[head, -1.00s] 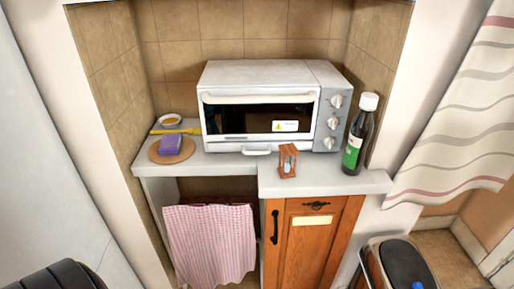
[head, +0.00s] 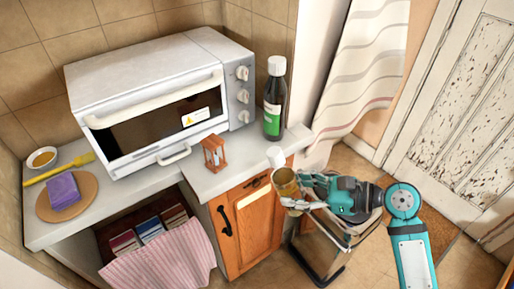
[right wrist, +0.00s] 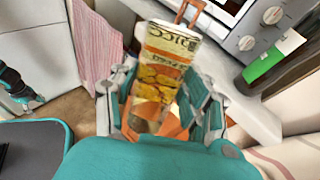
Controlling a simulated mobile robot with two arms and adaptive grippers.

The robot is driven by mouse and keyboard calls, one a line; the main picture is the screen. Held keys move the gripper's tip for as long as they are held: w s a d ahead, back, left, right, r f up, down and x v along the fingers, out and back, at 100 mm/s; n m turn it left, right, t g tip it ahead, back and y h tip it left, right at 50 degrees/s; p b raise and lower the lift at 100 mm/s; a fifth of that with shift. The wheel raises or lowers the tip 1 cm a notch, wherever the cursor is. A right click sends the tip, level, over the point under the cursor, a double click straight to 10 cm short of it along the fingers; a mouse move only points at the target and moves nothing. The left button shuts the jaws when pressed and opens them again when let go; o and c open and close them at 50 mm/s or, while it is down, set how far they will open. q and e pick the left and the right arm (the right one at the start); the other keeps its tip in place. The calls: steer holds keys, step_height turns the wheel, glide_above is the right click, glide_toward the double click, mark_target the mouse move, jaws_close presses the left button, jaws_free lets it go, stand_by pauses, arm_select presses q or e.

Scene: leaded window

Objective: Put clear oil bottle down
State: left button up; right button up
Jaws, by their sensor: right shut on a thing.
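My right gripper (head: 300,190) is shut on the clear oil bottle (head: 285,181), which has a white cap and golden-yellow contents. It holds the bottle in front of the counter's right end, near the wooden cabinet door. In the right wrist view the bottle (right wrist: 165,65) stands between the fingers of the gripper (right wrist: 160,110), with its yellow printed label showing. A teal and black part of my left arm shows at the left edge of the right wrist view; its fingers are not clear.
The counter (head: 222,180) has bare room near its front right corner. A dark bottle with a green label (head: 273,105), a small wooden hourglass (head: 214,153) and a white toaster oven (head: 150,85) stand on it. A bin (head: 318,250) stands below.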

steer(key=w+d+r+m+t+p, duration=0.1)
steer(key=w+d+r+m+t, duration=0.1)
steer(key=w+r+m+t, duration=0.35)
steer(key=shift+n+t+y, duration=0.3)
steer(key=shift+n+t, duration=0.05)
steer(key=shift+n, duration=0.2)
steer(key=shift+w+a+f+p, duration=0.15)
steer(key=shift+w+a+f, duration=0.4)
steer(key=shift+w+a, duration=1.2)
steer(key=shift+w+a+f+p, duration=0.1)
steer(key=shift+w+a+f, duration=0.5)
steer(key=shift+w+a, duration=1.05)
steer(key=shift+w+a+f+p, duration=0.15)
steer(key=shift+w+a+f, duration=0.4)
steer(key=shift+w+a, duration=1.2)
arm_select(q)
steer(key=shift+w+a+r, duration=0.25)
steer(key=shift+r, duration=0.3)
steer(key=shift+w+a+r, duration=0.2)
steer(key=shift+a+r, duration=0.05)
steer(key=shift+r, duration=0.25)
arm_select(e)
steer(key=shift+w+d, duration=0.35)
steer(key=shift+d, duration=0.05)
steer(key=o, duration=1.1)
arm_select(q)
steer(key=shift+a, duration=0.1)
